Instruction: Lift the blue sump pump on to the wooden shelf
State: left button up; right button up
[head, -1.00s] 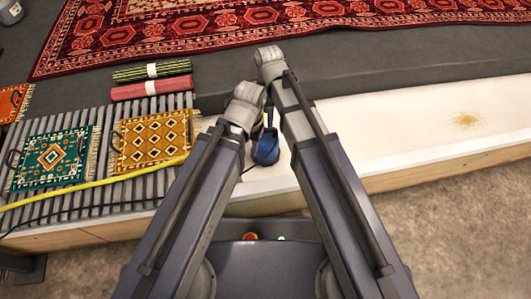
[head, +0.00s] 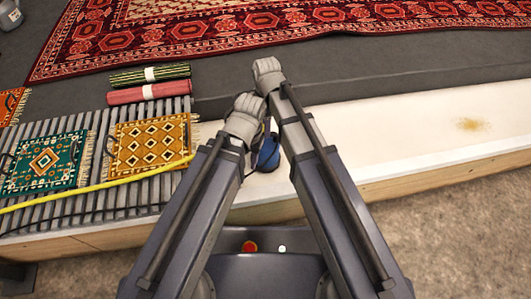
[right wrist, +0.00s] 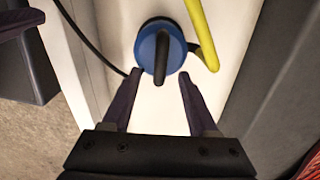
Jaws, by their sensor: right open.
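The blue sump pump (head: 266,154) stands on the white ledge top, partly hidden between my two forearms in the head view. In the right wrist view the pump (right wrist: 154,52) shows from above, with a dark handle across its top. My right gripper (right wrist: 161,74) is open, its fingertips just at the near side of the pump, one to each side, with nothing held. In the head view my right wrist (head: 268,75) hides its fingers. My left gripper (head: 242,118) is beside it, fingers hidden. I cannot tell which surface is the wooden shelf; slatted boards (head: 60,213) lie at left.
A yellow hose (head: 90,187) crosses the slats, and a yellow hose (right wrist: 200,35) runs beside the pump. A black cable curves near it. Small rugs (head: 150,146) and rolled rugs (head: 148,93) lie at left. The white ledge (head: 400,130) is clear at right, except for a stain.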

jog(key=b, duration=0.4)
send_over(265, 143)
jog(key=f, duration=0.4)
jog(key=shift+w+d+f, duration=0.1)
jog(key=shift+w+f, duration=0.15)
jog(key=shift+w, duration=0.1)
jog(key=shift+r, duration=0.1)
jog(key=shift+p, duration=0.3)
grip_shut()
